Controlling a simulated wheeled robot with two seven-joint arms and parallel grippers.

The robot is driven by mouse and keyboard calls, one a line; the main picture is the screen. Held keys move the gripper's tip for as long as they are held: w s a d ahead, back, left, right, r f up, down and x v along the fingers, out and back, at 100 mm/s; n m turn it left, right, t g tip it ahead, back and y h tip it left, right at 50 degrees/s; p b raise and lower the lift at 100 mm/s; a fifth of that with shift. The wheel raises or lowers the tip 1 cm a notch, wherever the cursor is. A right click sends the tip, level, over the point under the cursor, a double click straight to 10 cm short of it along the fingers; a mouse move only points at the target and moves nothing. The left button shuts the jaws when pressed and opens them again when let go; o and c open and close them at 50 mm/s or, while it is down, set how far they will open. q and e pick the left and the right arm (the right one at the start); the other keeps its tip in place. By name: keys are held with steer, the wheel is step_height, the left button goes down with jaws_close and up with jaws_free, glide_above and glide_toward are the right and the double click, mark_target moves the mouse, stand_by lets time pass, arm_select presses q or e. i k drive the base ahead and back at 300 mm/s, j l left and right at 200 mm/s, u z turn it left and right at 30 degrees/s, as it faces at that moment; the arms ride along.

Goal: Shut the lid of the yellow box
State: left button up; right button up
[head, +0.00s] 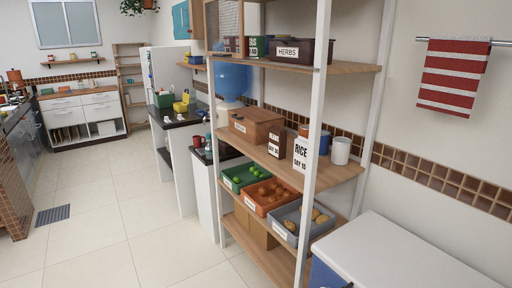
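A small yellow box (181,106) stands on the dark-topped counter in the middle distance, left of the tall shelf rack. A yellow part rises at its back right; it looks like a raised lid, but it is too small to be sure. Neither of my grippers can be made out in the head view.
A green box (164,100) stands next to the yellow box on the dark counter (178,118). The wooden shelf rack (345,180) with bins and jars fills the middle right. A white-topped unit (405,255) is at the lower right.

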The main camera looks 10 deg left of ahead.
mark_target(186, 97)
steer(key=i+j+u, duration=0.6)
steer(key=i, duration=0.2)
steer(key=i+j+u, duration=0.15)
steer(key=i+u, duration=0.5)
steer(key=i, duration=0.25)
steer(key=i+j+z, duration=0.2)
steer(key=i, duration=0.35)
steer(key=i+z, duration=0.2)
steer(key=i, duration=0.4)
steer(key=i+j+z, duration=0.25)
steer(key=i, duration=0.25)
steer(key=i+j+z, duration=0.2)
steer(key=i+j, duration=0.2)
steer(key=i, duration=0.15)
